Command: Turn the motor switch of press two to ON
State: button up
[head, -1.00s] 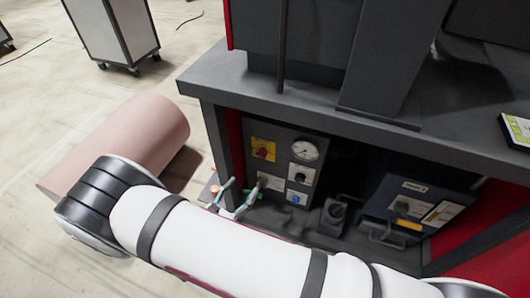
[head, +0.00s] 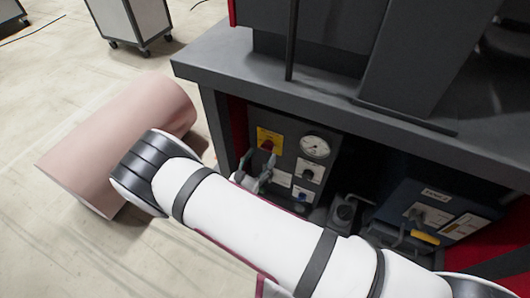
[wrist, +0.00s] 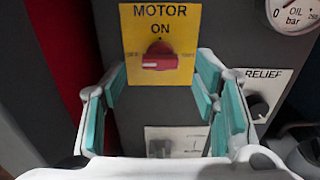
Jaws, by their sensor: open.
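The motor switch (wrist: 160,57) is a red knob on a yellow plate marked MOTOR, with ON above it. Its bar lies level, with a white mark at its left end, pointing to the small label on the left. In the head view the switch (head: 267,145) sits at the upper left of the press's grey panel (head: 290,150). My gripper (wrist: 160,80) is open and empty, with teal-padded fingers left and right of the switch in the wrist view. No contact with the knob shows. My gripper (head: 258,172) is just in front of the panel in the head view.
An oil gauge (head: 315,147), a relief knob (wrist: 258,106) and a blue box (head: 430,210) are right of the switch. A red wall (wrist: 62,50) stands close on the left. The dark tabletop (head: 215,60) overhangs the panel. A pink cylinder (head: 110,140) lies on the floor.

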aim_at(266, 149)
jog(key=shift+b+x, duration=0.4)
jog(key=shift+x, duration=1.55)
jog(key=shift+c, duration=0.4)
jog(key=c, duration=1.1)
